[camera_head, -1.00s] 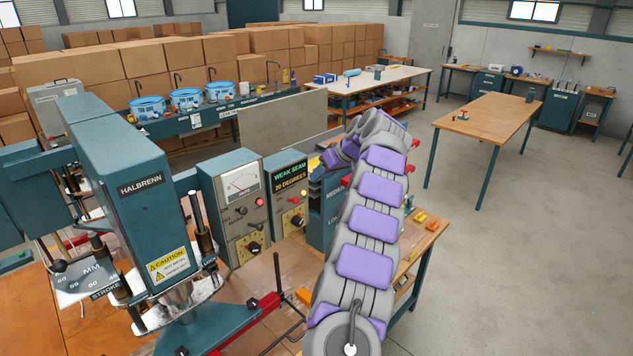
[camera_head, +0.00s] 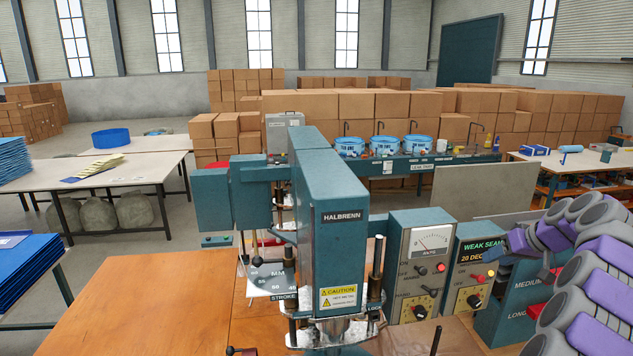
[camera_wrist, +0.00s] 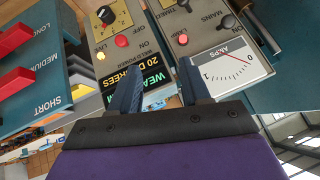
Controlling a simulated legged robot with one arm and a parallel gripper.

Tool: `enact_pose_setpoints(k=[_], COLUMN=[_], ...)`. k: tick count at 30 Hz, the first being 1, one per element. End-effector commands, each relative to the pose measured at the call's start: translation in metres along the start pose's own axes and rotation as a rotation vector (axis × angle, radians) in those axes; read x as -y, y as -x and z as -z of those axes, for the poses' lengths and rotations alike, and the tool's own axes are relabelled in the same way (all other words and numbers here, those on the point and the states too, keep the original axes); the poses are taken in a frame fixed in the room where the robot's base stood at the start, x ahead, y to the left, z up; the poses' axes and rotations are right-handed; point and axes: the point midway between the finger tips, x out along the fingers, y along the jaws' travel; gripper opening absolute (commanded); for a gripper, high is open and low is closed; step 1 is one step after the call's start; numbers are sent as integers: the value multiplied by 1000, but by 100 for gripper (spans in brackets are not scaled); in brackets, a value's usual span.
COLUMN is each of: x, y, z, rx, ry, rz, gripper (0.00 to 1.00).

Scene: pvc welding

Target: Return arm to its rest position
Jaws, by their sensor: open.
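The fingers are not clear in the head view. The amps meter (camera_head: 431,242) stands left of that panel and also shows in the wrist view (camera_wrist: 235,62).
The teal Halbrenn machine (camera_head: 342,235) stands on the wooden table (camera_head: 165,300), left of my arm. A teal box with red levers (camera_head: 510,305) is close to my arm. Blue tubs (camera_head: 385,148) sit on a bench behind. Tables with blue sheets stand at left.

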Motion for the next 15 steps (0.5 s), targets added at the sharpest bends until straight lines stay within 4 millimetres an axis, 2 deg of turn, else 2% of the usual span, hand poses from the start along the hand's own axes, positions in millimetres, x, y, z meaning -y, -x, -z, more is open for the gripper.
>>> enact_pose_setpoints(k=[1, 3, 8, 12, 15], x=[27, 62, 139, 199, 237], y=[-8, -14, -25, -29, -30], z=[-3, -7, -30, -60, -89], rx=[21, 53, 142, 226, 289], ry=[4, 4, 9, 21, 32], rz=[33, 68, 130, 158, 164], gripper=[47, 47, 47, 47, 47])
